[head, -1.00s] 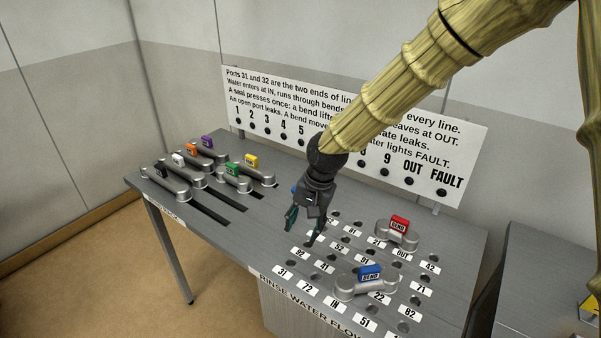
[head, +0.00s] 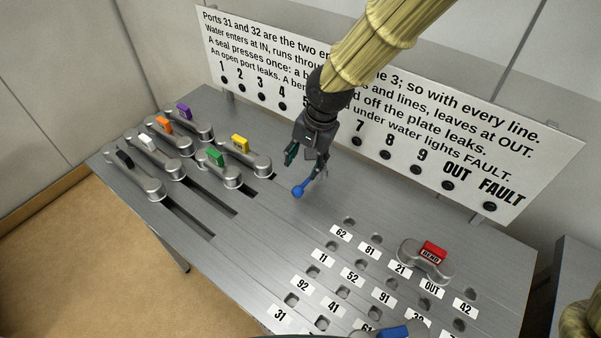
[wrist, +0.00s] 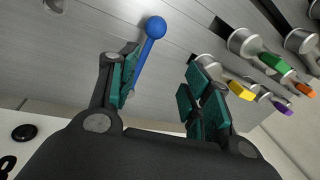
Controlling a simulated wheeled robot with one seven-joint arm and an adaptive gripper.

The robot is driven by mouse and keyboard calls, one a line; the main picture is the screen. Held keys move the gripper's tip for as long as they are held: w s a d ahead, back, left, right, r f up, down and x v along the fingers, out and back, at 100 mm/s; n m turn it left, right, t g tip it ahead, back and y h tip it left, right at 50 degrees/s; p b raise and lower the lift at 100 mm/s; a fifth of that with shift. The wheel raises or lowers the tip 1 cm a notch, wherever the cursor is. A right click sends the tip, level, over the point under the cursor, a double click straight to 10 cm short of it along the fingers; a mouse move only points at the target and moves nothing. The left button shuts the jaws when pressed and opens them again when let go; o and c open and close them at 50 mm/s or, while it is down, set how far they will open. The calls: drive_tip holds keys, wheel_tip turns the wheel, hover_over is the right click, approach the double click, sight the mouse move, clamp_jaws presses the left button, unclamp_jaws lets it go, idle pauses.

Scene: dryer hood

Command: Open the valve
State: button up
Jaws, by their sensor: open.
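A blue lever with a ball end (head: 298,191), which looks like the valve handle, stands at the back middle of the grey bench top, below the sign. It also shows in the wrist view (wrist: 155,27), with its rod running down beside the left finger. My gripper (head: 305,163) is open, over the lever. In the wrist view its fingers (wrist: 163,62) are spread, and the rod lies in the gap, close to the left finger. I cannot tell whether they touch. The lever's base is hidden by the gripper.
Grey pipe pieces with black, white, orange, purple, green (head: 215,156) and yellow (head: 240,143) tags lie along slots at left. A red-tagged bend (head: 432,252) and a blue-tagged bend (head: 395,332) sit among numbered ports. A sign (head: 540,160) with dark lamps stands behind.

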sight(300, 190)
drive_tip(key=s+a+f+p, duration=0.1)
drive_tip(key=s+f, duration=0.2)
drive_tip(key=s, duration=0.4)
drive_tip(key=shift+g, duration=0.4)
drive_tip(key=w+f, duration=0.2)
drive_tip(key=w, duration=0.1)
drive_tip(key=w+f, duration=0.3)
drive_tip(key=shift+w+a+f, duration=0.1)
drive_tip(key=shift+w, duration=0.05)
drive_tip(key=s, duration=0.1)
drive_tip(key=s+r, duration=0.1)
drive_tip(key=s, duration=0.1)
drive_tip(key=shift+s+a+r, duration=0.15)
drive_tip(key=shift+s+r, duration=0.05)
drive_tip(key=shift+r, duration=0.15)
clamp_jaws()
drive_tip(key=shift+s+r, duration=0.2)
drive_tip(key=shift+s, duration=0.15)
drive_tip(key=shift+w+f, duration=0.5)
drive_tip(key=shift+w, duration=0.1)
